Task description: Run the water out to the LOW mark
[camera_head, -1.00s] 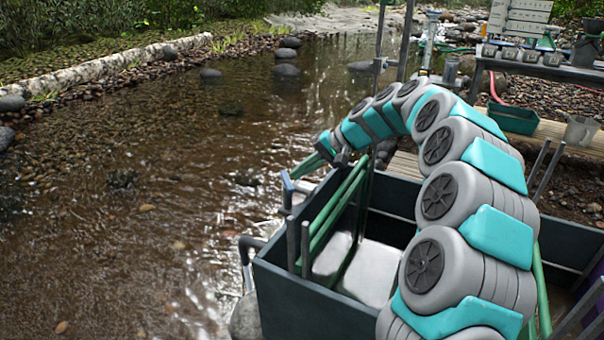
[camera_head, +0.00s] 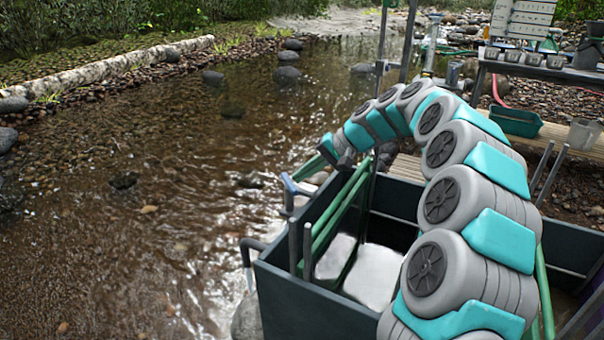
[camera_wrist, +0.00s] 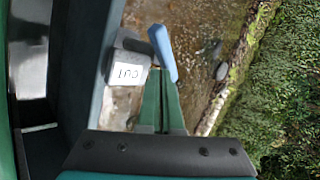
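A dark tub (camera_head: 318,302) stands at the creek's edge, with pale, bright water (camera_head: 372,275) inside. A blue lever (camera_head: 290,184) sits outside its left wall; it also shows in the wrist view (camera_wrist: 161,48), beside a grey tag reading OUT (camera_wrist: 128,73). A grey bent pipe (camera_head: 247,246) comes out of the tub's left side, with a pale streak below it. My gripper (camera_head: 298,174) reaches over the tub wall to the lever. Its green fingers (camera_wrist: 160,76) are close together, their tips at the lever's near end. I cannot tell whether they grip it. No LOW mark is readable.
Green rails (camera_head: 335,220) and upright rods run along the tub. A bench (camera_head: 545,68) with several small containers and a board stands at the back right, near a green bin (camera_head: 515,122) and grey bucket (camera_head: 583,134). Open creek water lies left.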

